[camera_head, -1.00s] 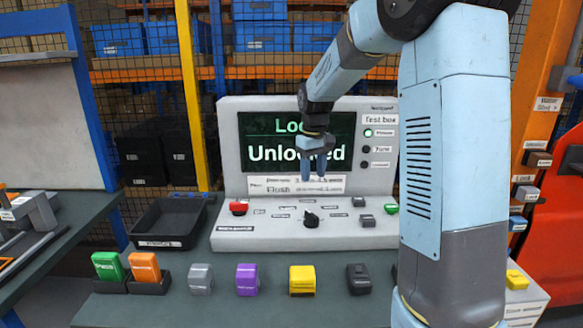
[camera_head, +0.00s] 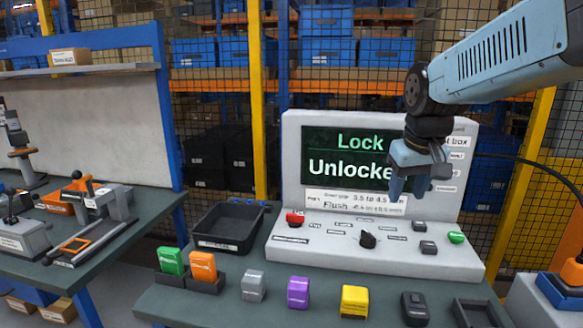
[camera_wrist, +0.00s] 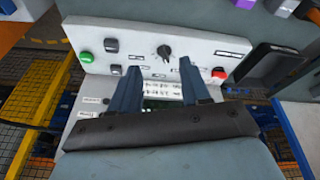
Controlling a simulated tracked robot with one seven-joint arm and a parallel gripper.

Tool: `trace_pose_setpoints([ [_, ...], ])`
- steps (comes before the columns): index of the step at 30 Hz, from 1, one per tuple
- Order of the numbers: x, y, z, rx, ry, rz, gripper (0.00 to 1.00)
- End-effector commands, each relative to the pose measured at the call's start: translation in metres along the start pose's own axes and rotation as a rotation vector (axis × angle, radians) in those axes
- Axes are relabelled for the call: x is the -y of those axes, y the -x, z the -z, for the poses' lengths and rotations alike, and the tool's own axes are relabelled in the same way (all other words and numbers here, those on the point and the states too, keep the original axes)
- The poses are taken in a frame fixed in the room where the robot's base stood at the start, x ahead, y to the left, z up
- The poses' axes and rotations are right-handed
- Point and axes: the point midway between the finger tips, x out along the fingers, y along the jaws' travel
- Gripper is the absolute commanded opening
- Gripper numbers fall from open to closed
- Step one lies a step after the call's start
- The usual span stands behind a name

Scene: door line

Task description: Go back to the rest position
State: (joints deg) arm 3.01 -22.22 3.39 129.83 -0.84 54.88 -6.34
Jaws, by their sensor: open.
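My gripper (camera_head: 422,186) is raised in front of the right part of the test box (camera_head: 400,251), with its fingers pointing down above the control panel. In the wrist view my gripper (camera_wrist: 158,88) shows two dark blue fingers apart, with nothing held between them. The test box's screen (camera_head: 345,158) reads "Lock" and "Unlocke…", its right end hidden behind my gripper. The panel has a red button (camera_head: 295,218), a black knob (camera_head: 367,239) and a green button (camera_head: 456,237).
Green (camera_head: 171,261) and orange (camera_head: 203,266) blocks stand in holders at the bench's left. Grey (camera_head: 253,286), purple (camera_head: 298,292), yellow (camera_head: 354,301) and black (camera_head: 414,308) blocks stand along the front. A black tray (camera_head: 228,228) is left of the test box. A side bench (camera_head: 130,222) stands further left.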

Motion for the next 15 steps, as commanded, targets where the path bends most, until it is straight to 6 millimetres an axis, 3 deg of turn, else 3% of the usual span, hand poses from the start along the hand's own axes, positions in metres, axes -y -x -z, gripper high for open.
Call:
trace_pose_setpoints([
  [6, 0.004, 0.016, -0.045, -0.076, -0.049, 0.000, 0.47],
  [15, 0.009, 0.024, -0.098, -0.162, -0.111, 0.013, 0.47],
])
